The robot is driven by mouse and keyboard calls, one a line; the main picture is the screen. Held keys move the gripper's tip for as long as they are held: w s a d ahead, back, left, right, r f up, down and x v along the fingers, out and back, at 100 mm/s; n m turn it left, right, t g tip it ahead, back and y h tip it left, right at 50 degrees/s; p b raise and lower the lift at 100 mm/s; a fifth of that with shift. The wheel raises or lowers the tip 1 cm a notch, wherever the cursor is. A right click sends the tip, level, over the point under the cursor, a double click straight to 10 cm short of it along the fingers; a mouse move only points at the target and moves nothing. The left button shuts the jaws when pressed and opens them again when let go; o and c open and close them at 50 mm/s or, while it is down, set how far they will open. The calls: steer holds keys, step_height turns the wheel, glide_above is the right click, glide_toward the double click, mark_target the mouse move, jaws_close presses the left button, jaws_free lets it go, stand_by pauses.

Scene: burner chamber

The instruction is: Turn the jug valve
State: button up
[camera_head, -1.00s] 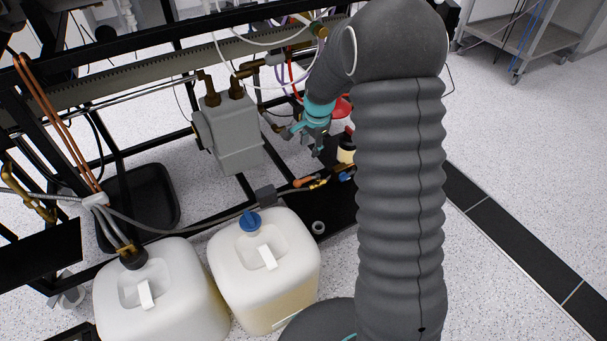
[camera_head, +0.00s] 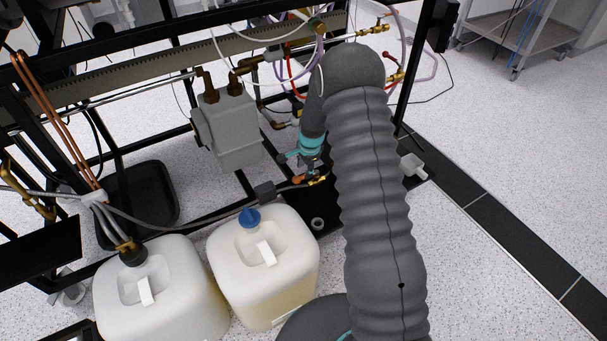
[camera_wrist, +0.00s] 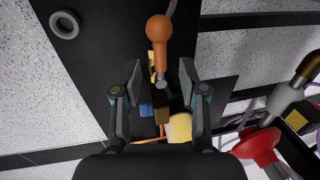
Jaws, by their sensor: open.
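The jug valve has an orange handle (camera_wrist: 158,38) on a metal stem and nut, with a brass body partly hidden behind it. In the head view the orange handle (camera_head: 299,180) and the brass fitting (camera_head: 319,180) lie at the end of a grey hose by the black frame. My gripper (camera_wrist: 160,72) is open, with a fingertip on either side of the stem in the picture. The round handle end shows just beyond the fingertips. I cannot tell whether the fingers touch it. In the head view my gripper (camera_head: 310,167) is right above the valve.
Two white jugs stand in front, one with a blue cap (camera_head: 263,290) and one with a black cap (camera_head: 165,310). A grey pump box (camera_head: 232,130) hangs behind, left of my gripper. A red funnel-shaped part (camera_wrist: 258,146) is at the wrist view's right. Black frame bars surround the area.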

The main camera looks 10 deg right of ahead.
mark_target(303, 176)
steer(key=shift+w+a+f, duration=0.1)
steer(key=shift+w+f, duration=0.1)
steer(key=shift+f, duration=0.8)
steer(key=shift+w+a+f, duration=0.1)
steer(key=shift+w+f, duration=0.05)
steer(key=shift+f, duration=0.8)
jaws_close()
